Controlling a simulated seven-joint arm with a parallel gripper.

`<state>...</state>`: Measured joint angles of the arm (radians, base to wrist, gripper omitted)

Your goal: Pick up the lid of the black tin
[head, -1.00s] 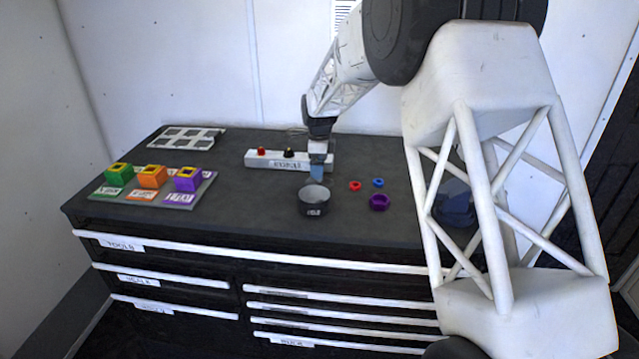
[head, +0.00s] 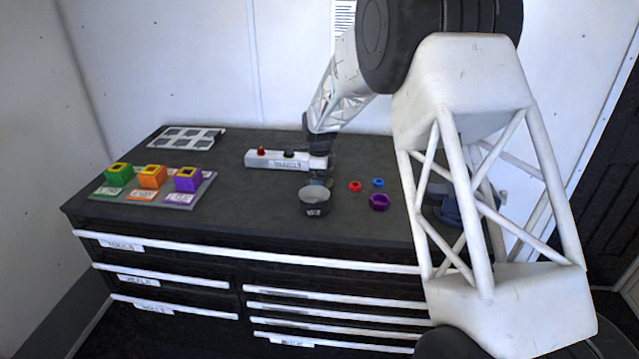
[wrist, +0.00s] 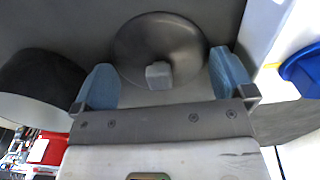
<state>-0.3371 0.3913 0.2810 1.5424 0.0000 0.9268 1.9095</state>
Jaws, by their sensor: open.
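The lid (wrist: 150,32) is a dark grey round disc with a small light grey square knob (wrist: 158,75), seen in the wrist view. My gripper (wrist: 165,78) is open, with one blue finger on either side of the knob and a gap on both sides. I cannot make out the lid in the head view. There, my gripper (head: 326,182) is low over the bench, just behind the open black tin (head: 314,207). A dark round body at the left of the wrist view (wrist: 38,75) looks like the tin.
A long white block (head: 272,161) with a red and a black knob lies behind my gripper. Small red (head: 355,187), blue (head: 378,183) and purple (head: 379,202) rings lie to the right. Green, orange and purple blocks stand on a grey board (head: 211,179) at the left.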

